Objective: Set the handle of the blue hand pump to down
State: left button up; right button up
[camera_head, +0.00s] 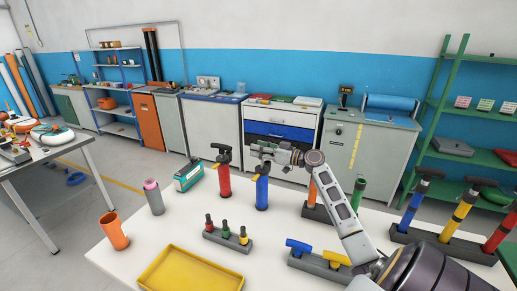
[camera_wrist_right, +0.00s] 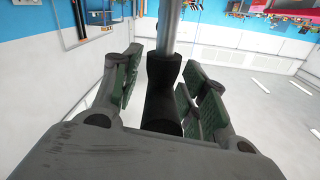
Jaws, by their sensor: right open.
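The visible rod shows the handle standing out from the pump body. I cannot tell whether the fingers touch the handle. My left gripper is not in view.
A red pump (camera_head: 224,182) stands close left of the blue one. A teal box (camera_head: 188,175), a grey cylinder (camera_head: 154,198) and a yellow tray (camera_head: 188,274) share the table. Racks of coloured items, including a dark rack (camera_head: 440,240), stand at the right.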

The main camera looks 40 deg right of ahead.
jog(key=shift+w+a, duration=0.15)
jog(key=shift+w, duration=0.15)
